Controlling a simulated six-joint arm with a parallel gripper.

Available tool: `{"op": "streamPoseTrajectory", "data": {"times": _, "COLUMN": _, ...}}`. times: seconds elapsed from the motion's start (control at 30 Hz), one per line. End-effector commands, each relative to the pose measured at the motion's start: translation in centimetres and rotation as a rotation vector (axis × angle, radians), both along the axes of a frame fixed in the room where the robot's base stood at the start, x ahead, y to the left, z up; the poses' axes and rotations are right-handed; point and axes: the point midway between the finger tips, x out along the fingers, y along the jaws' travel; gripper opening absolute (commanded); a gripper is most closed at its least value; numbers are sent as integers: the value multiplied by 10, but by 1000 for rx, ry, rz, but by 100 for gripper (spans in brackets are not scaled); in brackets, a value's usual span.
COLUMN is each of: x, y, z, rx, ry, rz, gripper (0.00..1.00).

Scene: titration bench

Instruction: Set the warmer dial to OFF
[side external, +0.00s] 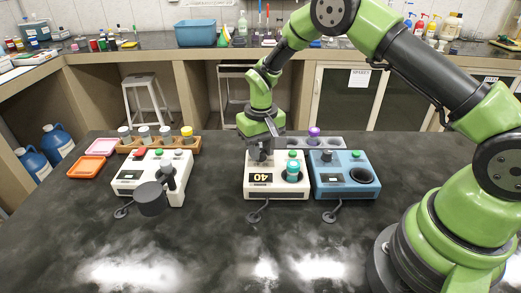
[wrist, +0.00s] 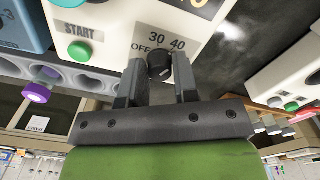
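The dial's pointer is too dark to read. In the side view my gripper (side external: 261,154) hides the dial. A teal-capped vial (side external: 293,168) stands in the warmer's well.
A green START button (wrist: 80,49) is beside the dial. A blue device (side external: 345,185) stands close on the warmer's right. A purple-capped vial (side external: 314,132) is in the rack behind. A white device (side external: 130,188) stands to the left. The front of the bench is clear.

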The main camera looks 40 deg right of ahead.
Motion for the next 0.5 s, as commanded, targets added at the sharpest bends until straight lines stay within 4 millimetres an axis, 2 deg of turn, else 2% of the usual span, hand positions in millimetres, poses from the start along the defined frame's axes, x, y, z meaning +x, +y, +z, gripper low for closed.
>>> {"op": "streamPoseTrajectory", "data": {"times": 0.07, "x": 0, "y": 0, "z": 0, "rx": 0, "ry": 0, "rz": 0, "gripper": 14}}
{"op": "streamPoseTrajectory", "data": {"times": 0.27, "x": 0, "y": 0, "z": 0, "rx": 0, "ry": 0, "rz": 46, "gripper": 14}}
{"op": "streamPoseTrajectory", "data": {"times": 0.5, "x": 0, "y": 0, "z": 0, "rx": 0, "ry": 0, "rz": 433, "gripper": 14}}
